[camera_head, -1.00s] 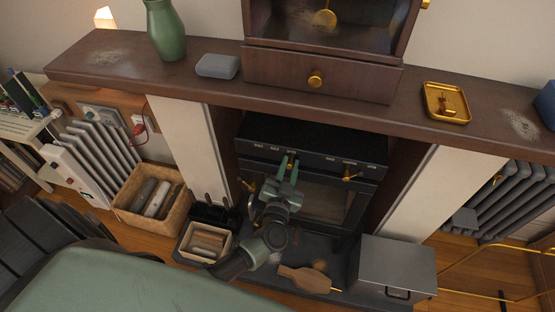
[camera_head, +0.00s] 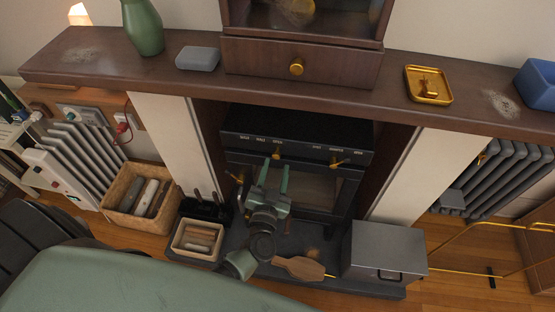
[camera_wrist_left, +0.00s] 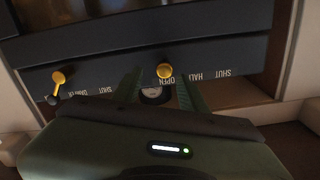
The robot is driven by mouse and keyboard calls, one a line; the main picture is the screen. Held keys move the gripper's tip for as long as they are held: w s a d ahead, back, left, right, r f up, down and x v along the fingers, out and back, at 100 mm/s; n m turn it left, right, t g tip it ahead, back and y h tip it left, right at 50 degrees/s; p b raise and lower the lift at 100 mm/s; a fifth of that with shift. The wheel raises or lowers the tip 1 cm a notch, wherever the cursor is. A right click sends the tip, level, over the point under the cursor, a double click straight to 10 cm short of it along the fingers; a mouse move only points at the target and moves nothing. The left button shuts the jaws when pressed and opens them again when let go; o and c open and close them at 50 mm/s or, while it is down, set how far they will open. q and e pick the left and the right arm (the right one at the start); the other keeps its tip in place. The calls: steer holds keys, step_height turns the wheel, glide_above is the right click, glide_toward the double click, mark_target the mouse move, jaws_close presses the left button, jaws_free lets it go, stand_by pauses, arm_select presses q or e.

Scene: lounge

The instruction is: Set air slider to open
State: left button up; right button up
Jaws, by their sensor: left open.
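The black stove (camera_head: 230,149) stands in the fireplace opening. Its front strip carries a brass air slider knob (camera_head: 277,155), under the right-hand label of the left label group. In the left wrist view the knob (camera_wrist_left: 165,71) sits beside the label OPEN, with HALF and SHUT further right. My left gripper (camera_head: 276,165) is open just in front of the knob. In the wrist view its green fingers (camera_wrist_left: 158,90) are spread and the knob shows beyond the gap, apparently not gripped. My right gripper is not in view.
A second brass lever (camera_head: 337,162) is on the strip, by the damper label (camera_wrist_left: 85,93) in the wrist view. The dark mantel (camera_head: 150,75) overhangs the stove. A metal box (camera_head: 385,245), wooden bellows (camera_head: 300,268) and baskets (camera_head: 140,180) stand around the hearth.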

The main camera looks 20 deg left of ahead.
arm_select(q)
steer(key=v, duration=0.3)
steer(key=shift+s, duration=0.1)
steer(key=shift+f, duration=0.1)
stand_by(0.3)
